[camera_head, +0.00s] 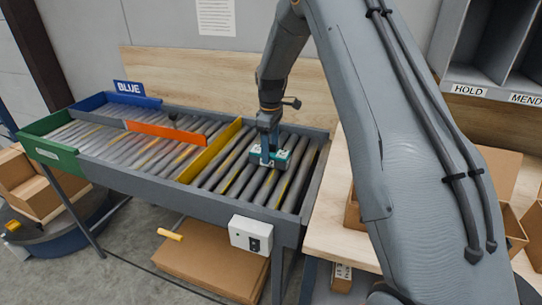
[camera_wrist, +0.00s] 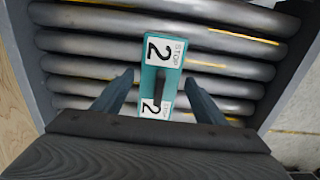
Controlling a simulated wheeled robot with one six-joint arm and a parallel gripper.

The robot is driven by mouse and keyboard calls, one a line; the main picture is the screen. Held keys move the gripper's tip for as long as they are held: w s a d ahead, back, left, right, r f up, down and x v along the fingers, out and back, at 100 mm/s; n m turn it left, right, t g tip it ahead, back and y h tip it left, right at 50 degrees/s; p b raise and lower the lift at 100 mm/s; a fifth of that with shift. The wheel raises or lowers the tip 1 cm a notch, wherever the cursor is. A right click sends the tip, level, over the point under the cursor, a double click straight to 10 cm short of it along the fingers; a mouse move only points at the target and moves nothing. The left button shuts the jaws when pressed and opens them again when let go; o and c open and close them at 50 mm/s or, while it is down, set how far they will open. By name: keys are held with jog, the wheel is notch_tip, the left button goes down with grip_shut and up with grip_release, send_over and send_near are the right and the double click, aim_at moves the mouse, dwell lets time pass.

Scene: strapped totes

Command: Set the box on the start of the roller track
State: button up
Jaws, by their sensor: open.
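A small teal box (camera_head: 281,157) with white labels sits on the grey rollers at the right-hand end of the roller track (camera_head: 218,207). In the wrist view the box (camera_wrist: 169,82) lies on the rollers (camera_wrist: 90,47) and shows "STOP" and a black "2" on its labels. A dark strap or handle runs along its top. My gripper (camera_head: 268,150) is right over the box, pointing down. In the wrist view my gripper's fingers (camera_wrist: 159,85) are open, one on each side of the box, with gaps between.
A blue end with a "BLUE" sign (camera_head: 129,88) and a green end panel (camera_head: 48,152) are at the far left. A wooden table (camera_head: 340,220) adjoins on the right.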

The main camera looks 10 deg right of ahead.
aim_at(271, 145)
notch_tip(271, 145, up, 9)
jog(key=b, duration=0.2)
jog(key=shift+b, duration=0.35)
jog(key=shift+r, duration=0.15)
jog(key=s+f+m, duration=0.2)
jog(key=s+m, duration=0.1)
jog(key=s, duration=0.8)
jog(key=s+f+m, duration=0.2)
jog(key=s+m, duration=0.2)
jog(key=s, duration=0.7)
jog(key=s+f+m+t, duration=0.1)
jog(key=s+m, duration=0.3)
jog(key=s, duration=0.7)
jog(key=shift+f, duration=0.45)
